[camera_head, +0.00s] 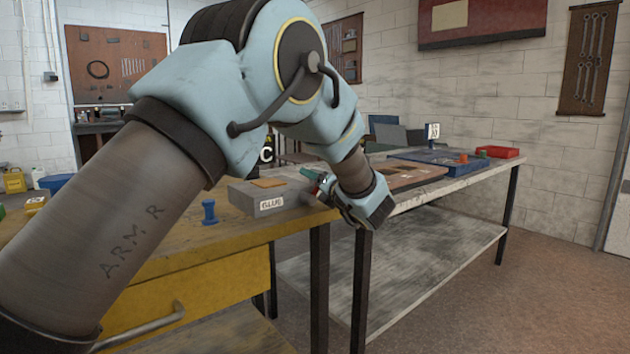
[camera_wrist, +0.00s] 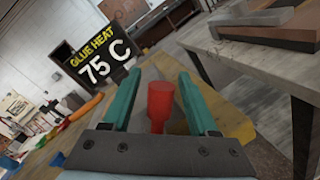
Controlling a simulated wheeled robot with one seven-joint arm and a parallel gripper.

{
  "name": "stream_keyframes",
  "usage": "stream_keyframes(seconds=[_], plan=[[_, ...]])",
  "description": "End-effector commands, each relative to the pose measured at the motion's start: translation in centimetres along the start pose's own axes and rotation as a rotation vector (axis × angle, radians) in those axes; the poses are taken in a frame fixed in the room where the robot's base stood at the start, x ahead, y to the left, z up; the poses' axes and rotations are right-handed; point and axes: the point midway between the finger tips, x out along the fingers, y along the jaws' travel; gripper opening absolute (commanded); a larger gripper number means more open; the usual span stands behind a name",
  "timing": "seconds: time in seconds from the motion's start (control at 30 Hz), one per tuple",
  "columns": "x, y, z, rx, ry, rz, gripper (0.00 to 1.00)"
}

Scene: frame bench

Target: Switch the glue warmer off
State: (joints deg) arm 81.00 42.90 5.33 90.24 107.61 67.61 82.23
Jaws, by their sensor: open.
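My gripper (camera_head: 317,182) is over the right end of the yellow bench in the head view, partly hidden by my wrist. In the wrist view its two green fingers (camera_wrist: 159,74) stand apart, with a red cylindrical knob or handle (camera_wrist: 160,103) between them in the picture. I cannot tell whether they touch it. A black sign (camera_wrist: 95,62) reads "GLUE HEAT 75 C"; in the head view only part of it shows behind my arm, with the letter C (camera_head: 266,155). A grey box with a white label (camera_head: 263,200) stands left of my gripper.
A blue peg-like piece (camera_head: 209,212) stands on the yellow bench (camera_head: 175,240). To the right, a pale table (camera_head: 465,180) carries a blue tray (camera_head: 440,162) and a red bin (camera_head: 498,152). A gap separates the two tables. The floor at the right is clear.

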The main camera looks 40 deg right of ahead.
Motion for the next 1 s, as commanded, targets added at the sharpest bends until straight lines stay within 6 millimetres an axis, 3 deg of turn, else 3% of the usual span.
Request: stream_keyframes(seconds=[0.17,0.7,1.0], plan=[[0.0,-0.01,0.0,0.0,0.0,0.0,0.6],[-0.03,0.01,0.0,0.0,0.0,0.0,0.0],[-0.04,0.01,-0.01,0.0,0.0,0.0,0.0]])
